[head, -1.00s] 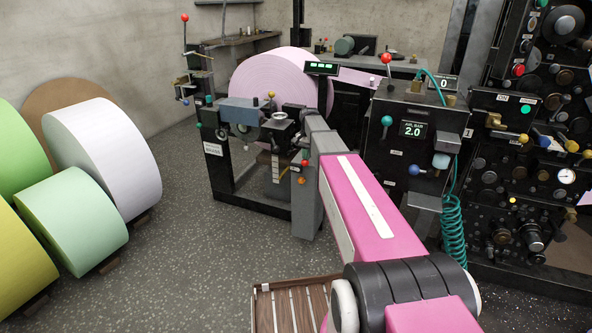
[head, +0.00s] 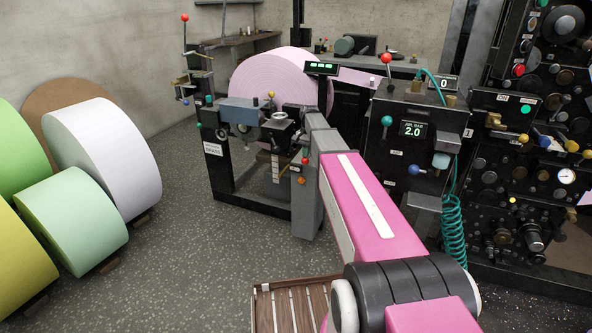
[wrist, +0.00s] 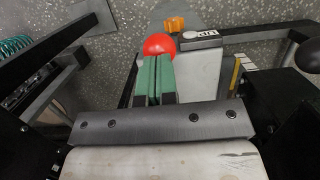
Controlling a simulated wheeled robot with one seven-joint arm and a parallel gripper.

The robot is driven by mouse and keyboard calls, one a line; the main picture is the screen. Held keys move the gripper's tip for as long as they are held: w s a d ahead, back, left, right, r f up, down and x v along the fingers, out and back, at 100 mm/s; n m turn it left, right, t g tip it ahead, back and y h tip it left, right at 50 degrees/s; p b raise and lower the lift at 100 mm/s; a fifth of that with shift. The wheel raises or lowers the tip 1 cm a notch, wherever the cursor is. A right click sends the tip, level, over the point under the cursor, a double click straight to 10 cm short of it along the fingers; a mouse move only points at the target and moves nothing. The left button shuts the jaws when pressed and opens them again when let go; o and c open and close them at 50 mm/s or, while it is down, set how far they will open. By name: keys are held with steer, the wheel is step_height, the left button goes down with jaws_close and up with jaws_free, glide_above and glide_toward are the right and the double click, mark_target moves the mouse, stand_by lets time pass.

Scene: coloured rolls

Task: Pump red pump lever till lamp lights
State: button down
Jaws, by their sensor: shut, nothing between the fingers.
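A red ball knob (head: 305,162) shows low on the front of the grey-topped machine in the head view. The wrist view shows a red ball (wrist: 158,46) just beyond my fingertips. My gripper (wrist: 155,62) is shut and empty, its green finger pads pressed together. The tips reach the near side of the ball; I cannot tell if they touch it. In the head view, my gripper (head: 304,152) is small and close above the red knob, partly hidden by my arm. The lever's shaft is hidden. I cannot tell which light is the task's lamp.
An orange part (wrist: 175,24) and a labelled dark plate (wrist: 200,38) lie close to the ball. A display with green marks (head: 322,68) stands above. A control box (head: 412,129) reads 2.0. Large paper rolls (head: 103,155) line the left; the floor between is clear.

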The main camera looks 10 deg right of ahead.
steer(key=shift+w+d+r, duration=0.15)
steer(key=shift+w+r, duration=0.05)
steer(key=shift+r, duration=1.2)
steer(key=shift+w+d+r, duration=0.1)
steer(key=shift+w+r, duration=0.1)
steer(key=shift+r, duration=1.2)
step_height(320, 180, up, 7)
steer(key=shift+w+d, duration=0.25)
steer(key=shift+w, duration=0.2)
steer(key=shift+f, duration=0.1)
steer(key=s+a+f+n, duration=0.1)
steer(key=s+f+n, duration=0.1)
steer(key=s+f, duration=0.5)
steer(key=s+a+f+n+t, duration=0.1)
steer(key=s+f+n, duration=0.1)
steer(key=s+f, duration=0.6)
steer(key=s+a+f+n+h, duration=0.1)
steer(key=s+f, duration=0.7)
steer(key=s, duration=1.1)
steer(key=shift+n+t, duration=0.4)
steer(key=shift+n, duration=0.1)
steer(key=shift+a, duration=0.1)
